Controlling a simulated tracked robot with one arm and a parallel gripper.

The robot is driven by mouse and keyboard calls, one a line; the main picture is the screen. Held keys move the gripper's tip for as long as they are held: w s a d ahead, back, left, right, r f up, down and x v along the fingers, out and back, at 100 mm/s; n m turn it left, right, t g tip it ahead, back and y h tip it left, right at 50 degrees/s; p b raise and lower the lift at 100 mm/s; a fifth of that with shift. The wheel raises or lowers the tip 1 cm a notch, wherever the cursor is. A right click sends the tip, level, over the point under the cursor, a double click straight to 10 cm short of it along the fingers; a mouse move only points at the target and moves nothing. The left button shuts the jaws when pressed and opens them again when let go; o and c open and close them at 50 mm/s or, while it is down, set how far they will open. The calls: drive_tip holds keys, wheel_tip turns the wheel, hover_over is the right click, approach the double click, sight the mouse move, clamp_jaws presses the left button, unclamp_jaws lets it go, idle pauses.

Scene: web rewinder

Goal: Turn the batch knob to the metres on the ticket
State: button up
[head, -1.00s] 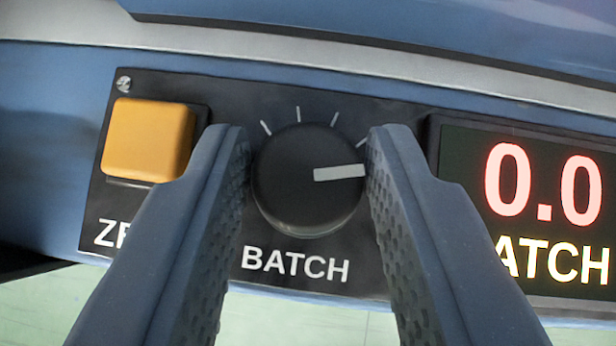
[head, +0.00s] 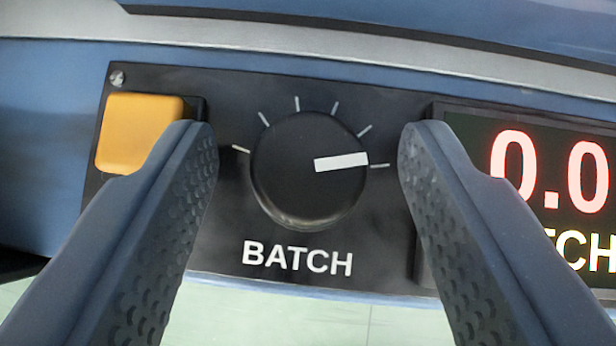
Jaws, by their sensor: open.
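The batch knob (head: 300,190) is a round black dial with a white pointer bar, on a black panel above the word BATCH. Its pointer aims right, close to the rightmost of several white tick marks. My gripper (head: 308,145) is open, one finger on each side of the knob with a clear gap on both sides. The display (head: 555,190) at the right shows red digits 0.0, partly cut off by the frame edge and covered in part by my right finger. No ticket is in view.
An orange square button (head: 135,130) sits left of the knob, partly behind my left finger. The black panel (head: 220,90) has a screw at its upper left. A silver strip (head: 300,55) runs above it. Pale green floor shows below.

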drive_tip(key=shift+r, duration=0.2)
drive_tip(key=p+v, duration=0.2)
drive_tip(key=v, duration=1.1)
drive_tip(key=shift+s, duration=0.2)
drive_tip(key=shift+r, duration=0.2)
drive_tip(key=s+d+r+t, duration=0.1)
drive_tip(key=s+d+r, duration=0.2)
drive_tip(key=d+r, duration=0.35)
drive_tip(key=s+d+r+m+t, duration=0.1)
drive_tip(key=s+d+r, duration=0.15)
drive_tip(key=r, duration=0.75)
drive_tip(key=s+d+r+t, duration=0.1)
drive_tip(key=s+d+r, duration=0.1)
drive_tip(key=d+r, duration=0.5)
drive_tip(key=s+d+r+t, duration=0.1)
drive_tip(key=s+d+r, duration=0.2)
drive_tip(key=s+r, duration=0.6)
drive_tip(key=s+d+r+t, duration=0.2)
drive_tip(key=s+d+r, duration=0.2)
drive_tip(key=s+r, duration=0.5)
drive_tip(key=shift+r+h, duration=0.4)
drive_tip(key=shift+r, duration=0.2)
